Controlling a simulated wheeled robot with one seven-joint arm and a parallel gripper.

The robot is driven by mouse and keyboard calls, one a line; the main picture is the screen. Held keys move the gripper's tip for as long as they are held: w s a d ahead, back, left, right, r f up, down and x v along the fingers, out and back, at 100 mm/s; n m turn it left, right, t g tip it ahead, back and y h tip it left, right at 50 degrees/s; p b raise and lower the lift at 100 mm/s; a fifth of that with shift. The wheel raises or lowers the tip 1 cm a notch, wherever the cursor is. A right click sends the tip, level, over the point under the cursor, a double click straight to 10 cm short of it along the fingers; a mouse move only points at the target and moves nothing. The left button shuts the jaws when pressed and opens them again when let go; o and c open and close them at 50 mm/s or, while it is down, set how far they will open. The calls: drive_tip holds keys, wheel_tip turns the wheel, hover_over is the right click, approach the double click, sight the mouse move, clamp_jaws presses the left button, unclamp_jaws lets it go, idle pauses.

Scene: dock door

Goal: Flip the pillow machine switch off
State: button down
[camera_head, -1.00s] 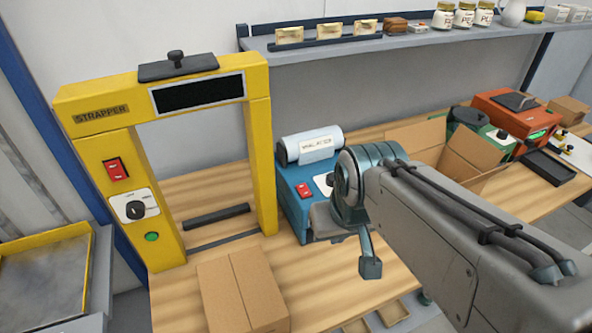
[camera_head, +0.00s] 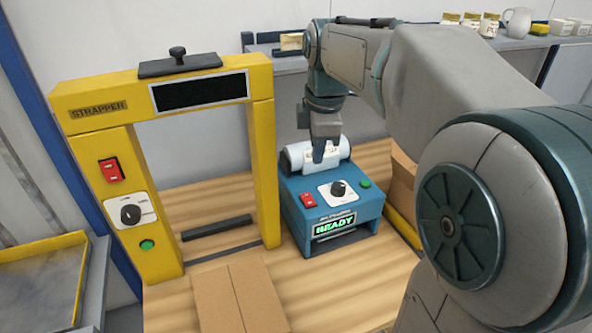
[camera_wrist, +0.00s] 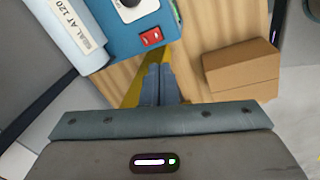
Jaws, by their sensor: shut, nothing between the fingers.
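The pillow machine (camera_head: 335,212) is a blue box on the wooden bench with a white film roll (camera_head: 300,156) at its back. Its red rocker switch (camera_head: 307,200) is on the left of the sloped top; which side is pressed I cannot tell. A black dial (camera_head: 338,188) and green button (camera_head: 365,184) sit to its right, and the front display (camera_head: 334,226) glows green, reading READY. My gripper (camera_head: 319,158) is shut and empty, pointing down by the roll, apart from the switch. In the wrist view the shut fingers (camera_wrist: 158,72) appear below the red switch (camera_wrist: 152,38).
The yellow strapper (camera_head: 262,165) stands left of the machine, with its own red switch (camera_head: 111,169), dial and green button. A closed cardboard box (camera_head: 240,297) lies in front. A shelf (camera_head: 490,50) with jars runs behind. My arm hides much of the right side.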

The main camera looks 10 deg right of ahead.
sight(308, 195)
drive_tip(key=w+n, duration=0.3)
drive_tip(key=shift+w+r+n+b, duration=0.1)
drive_tip(key=shift+w+n+b, duration=0.2)
drive_tip(key=shift+w+n, duration=0.1)
drive_tip(key=f, duration=0.4)
drive_tip(key=w+f, duration=0.1)
drive_tip(key=f, duration=0.4)
drive_tip(key=f+p, duration=0.1)
drive_tip(key=f, duration=0.4)
drive_tip(key=shift+w+a, duration=0.1)
drive_tip(key=shift+w, duration=0.15)
